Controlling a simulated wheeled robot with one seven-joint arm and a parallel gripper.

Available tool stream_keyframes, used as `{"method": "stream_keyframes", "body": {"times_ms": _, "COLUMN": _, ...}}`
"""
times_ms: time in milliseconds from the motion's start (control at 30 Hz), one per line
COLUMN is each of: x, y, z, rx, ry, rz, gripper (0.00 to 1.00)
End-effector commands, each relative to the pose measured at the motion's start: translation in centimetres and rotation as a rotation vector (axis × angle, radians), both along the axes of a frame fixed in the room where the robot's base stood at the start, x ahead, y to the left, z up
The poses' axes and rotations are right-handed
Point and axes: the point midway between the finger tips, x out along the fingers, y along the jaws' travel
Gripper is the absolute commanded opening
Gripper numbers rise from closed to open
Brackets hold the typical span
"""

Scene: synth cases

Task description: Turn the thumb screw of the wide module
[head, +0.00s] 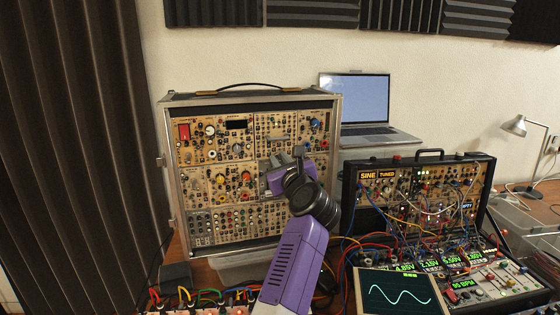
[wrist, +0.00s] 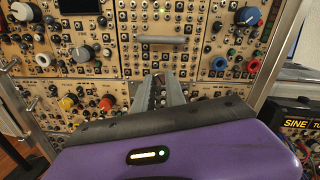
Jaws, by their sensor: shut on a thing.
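The tall silver-edged case (head: 168,190) holds rows of tan modules. A wide tan module (wrist: 160,60) with a grey bar handle (wrist: 160,40) is in the middle of the wrist view; in the head view its handle (head: 279,138) shows just above my gripper (head: 272,162). My gripper's grey fingers (wrist: 158,80) reach the panel at this module's lower edge. They are shut on the thumb screw there, which the fingertips hide almost wholly. How far the screw is turned cannot be seen.
Knobs and jacks crowd both sides of my fingers, including a blue knob (wrist: 247,16) and a red knob (wrist: 219,63). A second case (head: 345,200) with patch cables stands to the right. A laptop (head: 355,105) stands behind; a waveform screen (head: 398,293) is in front.

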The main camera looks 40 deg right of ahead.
Motion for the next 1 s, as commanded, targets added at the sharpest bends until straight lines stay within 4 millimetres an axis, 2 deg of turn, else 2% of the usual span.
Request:
{"method": "stream_keyframes", "body": {"times_ms": 467, "x": 0.12, "y": 0.13, "z": -0.34, "rx": 0.015, "ry": 0.001, "rz": 0.004, "gripper": 0.00}}
{"method": "stream_keyframes", "body": {"times_ms": 500, "x": 0.12, "y": 0.13, "z": -0.34, "rx": 0.015, "ry": 0.001, "rz": 0.004, "gripper": 0.20}}
{"method": "stream_keyframes", "body": {"times_ms": 600, "x": 0.10, "y": 0.12, "z": -0.30, "rx": 0.014, "ry": 0.000, "rz": 0.004, "gripper": 0.39}}
{"method": "stream_keyframes", "body": {"times_ms": 1000, "x": -0.41, "y": 0.28, "z": -0.18, "rx": 0.013, "ry": -0.004, "rz": 0.001, "gripper": 0.39}}
